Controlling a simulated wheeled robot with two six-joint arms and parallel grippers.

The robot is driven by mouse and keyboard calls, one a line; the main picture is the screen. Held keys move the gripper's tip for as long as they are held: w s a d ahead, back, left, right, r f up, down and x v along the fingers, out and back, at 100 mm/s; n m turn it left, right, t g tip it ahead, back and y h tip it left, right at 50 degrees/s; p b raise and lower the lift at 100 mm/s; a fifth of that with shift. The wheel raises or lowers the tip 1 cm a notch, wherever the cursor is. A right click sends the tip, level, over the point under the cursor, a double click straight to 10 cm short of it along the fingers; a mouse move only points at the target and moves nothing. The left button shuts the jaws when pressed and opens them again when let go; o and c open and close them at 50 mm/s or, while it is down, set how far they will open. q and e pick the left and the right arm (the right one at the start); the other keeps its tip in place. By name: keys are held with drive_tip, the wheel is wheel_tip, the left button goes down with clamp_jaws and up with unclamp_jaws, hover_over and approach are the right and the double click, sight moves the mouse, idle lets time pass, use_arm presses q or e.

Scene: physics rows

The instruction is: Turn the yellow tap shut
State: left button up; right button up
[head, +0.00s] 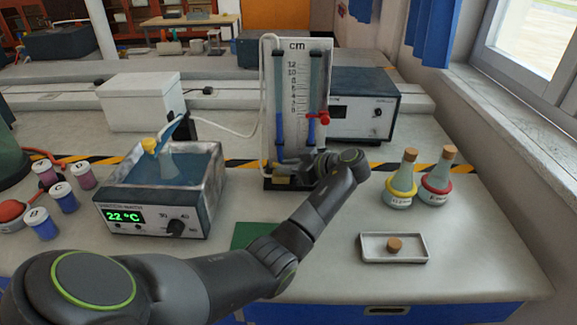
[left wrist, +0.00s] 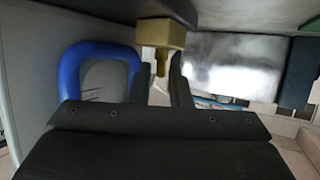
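The manometer (head: 298,72) is a tall white board marked "cm" with two blue-filled tubes, standing at the middle of the bench. A dull yellow tap (head: 281,181) sits low at its foot, partly hidden by my gripper. In the left wrist view the yellow tap (left wrist: 159,36) shows as a block with a short stem pointing down towards the fingers. My left gripper (head: 303,176) is right beside the tap. In the left wrist view its two dark fingers (left wrist: 163,75) stand apart on either side of the stem, with gaps showing. My right gripper is not in view.
A red tap (head: 318,119) is on the manometer's right tube. The water bath (head: 150,220) stands left, two corked flasks (head: 400,187) right, and a small tray (head: 395,259) with a cork in front. A grey instrument box (head: 365,105) is behind.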

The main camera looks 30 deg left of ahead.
use_arm(q)
clamp_jaws()
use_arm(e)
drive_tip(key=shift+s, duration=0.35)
